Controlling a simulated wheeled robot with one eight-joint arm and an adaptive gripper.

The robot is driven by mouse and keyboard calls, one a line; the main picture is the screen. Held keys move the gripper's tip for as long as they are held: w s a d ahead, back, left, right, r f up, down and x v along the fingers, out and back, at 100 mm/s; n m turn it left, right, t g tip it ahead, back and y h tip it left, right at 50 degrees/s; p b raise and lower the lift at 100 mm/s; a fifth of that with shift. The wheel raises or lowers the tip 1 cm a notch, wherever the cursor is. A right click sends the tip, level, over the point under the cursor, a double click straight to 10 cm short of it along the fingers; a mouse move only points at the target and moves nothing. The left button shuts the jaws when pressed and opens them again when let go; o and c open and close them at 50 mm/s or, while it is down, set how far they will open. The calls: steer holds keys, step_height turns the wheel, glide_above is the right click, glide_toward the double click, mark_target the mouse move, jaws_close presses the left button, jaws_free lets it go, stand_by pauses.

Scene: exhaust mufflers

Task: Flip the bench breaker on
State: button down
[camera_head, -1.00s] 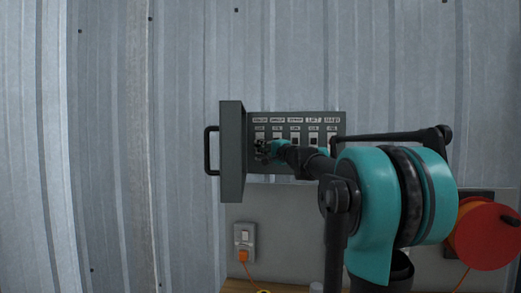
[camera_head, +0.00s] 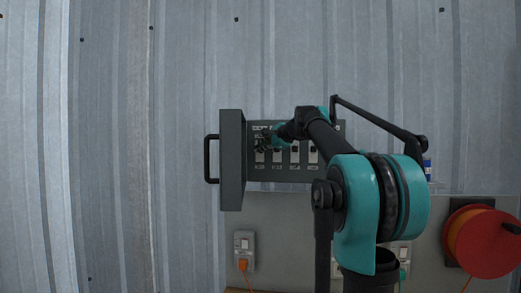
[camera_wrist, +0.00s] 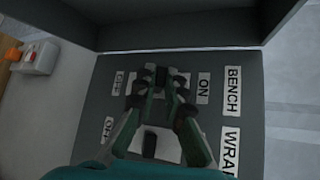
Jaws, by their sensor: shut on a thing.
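The grey breaker panel (camera_head: 322,175) is on the wall, with a row of breakers on white plates. The bench breaker (camera_wrist: 161,76) is in the leftmost column in the head view, beside the BENCH label (camera_wrist: 232,90) in the wrist view. Its dark lever is between the ON label (camera_wrist: 203,88) and the OFF label (camera_wrist: 118,82). My gripper (camera_wrist: 159,92) is at this breaker, its fingers closed about the lever; it also shows in the head view (camera_head: 264,141). The fingers partly hide the lever, so its exact position is unclear.
The panel's open door (camera_head: 232,165) stands out on the left, with a black handle (camera_head: 208,158). A neighbouring breaker (camera_wrist: 149,146) lies close to my fingers. Below are a wall socket with an orange plug (camera_head: 243,262) and a red reel (camera_head: 486,243).

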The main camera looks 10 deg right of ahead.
stand_by(0.4)
steer(key=c, duration=1.9)
jaws_free()
steer(key=shift+w, duration=0.1)
steer(key=v, duration=1.2)
steer(key=shift+r, duration=0.15)
